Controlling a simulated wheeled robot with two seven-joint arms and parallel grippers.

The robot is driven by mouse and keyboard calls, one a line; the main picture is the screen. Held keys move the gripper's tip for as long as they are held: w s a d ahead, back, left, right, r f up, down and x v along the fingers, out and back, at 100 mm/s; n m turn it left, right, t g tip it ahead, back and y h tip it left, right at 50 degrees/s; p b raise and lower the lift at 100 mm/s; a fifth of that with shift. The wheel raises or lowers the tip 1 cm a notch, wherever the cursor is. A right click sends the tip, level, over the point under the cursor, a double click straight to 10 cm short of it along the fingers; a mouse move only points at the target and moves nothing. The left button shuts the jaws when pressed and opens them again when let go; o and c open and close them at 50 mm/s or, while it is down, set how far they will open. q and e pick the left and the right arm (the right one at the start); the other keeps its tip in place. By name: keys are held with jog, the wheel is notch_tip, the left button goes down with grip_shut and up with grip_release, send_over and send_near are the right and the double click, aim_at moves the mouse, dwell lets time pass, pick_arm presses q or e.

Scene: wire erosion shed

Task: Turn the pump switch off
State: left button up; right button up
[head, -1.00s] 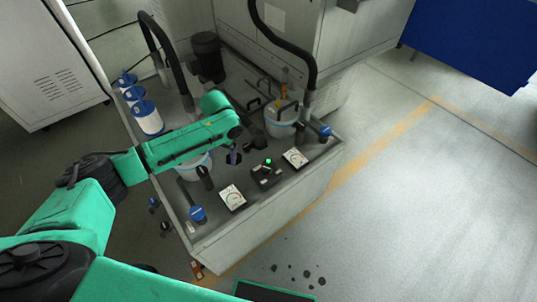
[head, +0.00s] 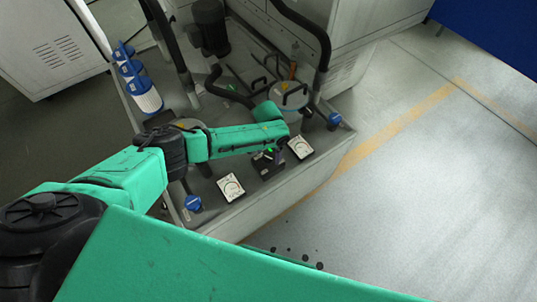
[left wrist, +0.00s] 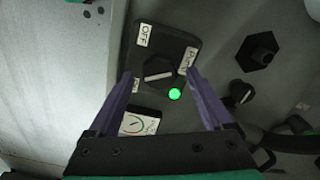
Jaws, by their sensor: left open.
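The pump switch (head: 265,164) is a black box on the front edge of the machine's grey top, partly hidden by my left arm in the head view. In the left wrist view its dark knob (left wrist: 158,71) sits between labels, with OFF at the upper left and another label partly covered by a finger. A green lamp (left wrist: 174,94) on the box is lit. My left gripper (left wrist: 160,76) is open, its two purple fingers on either side of the knob, with nothing held. I cannot tell whether they touch the box. My right gripper is not in view.
Two white dial gauges, one left (head: 231,187) and one right (head: 300,147), flank the switch. Blue valve handles stand at the left (head: 193,203) and right (head: 334,121). A lidded bucket (head: 288,95) and black hoses stand behind. The floor at right is clear.

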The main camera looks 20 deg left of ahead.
pick_arm(q)
jog(key=shift+s+f, duration=0.1)
jog(key=shift+f, duration=0.1)
jog(key=c, duration=0.3)
grip_shut()
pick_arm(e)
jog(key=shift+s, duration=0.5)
pick_arm(q)
jog(key=shift+m, duration=0.3)
jog(key=m, duration=1.1)
jog(key=shift+r, duration=0.1)
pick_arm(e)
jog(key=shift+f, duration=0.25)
pick_arm(q)
jog(key=shift+m, duration=0.3)
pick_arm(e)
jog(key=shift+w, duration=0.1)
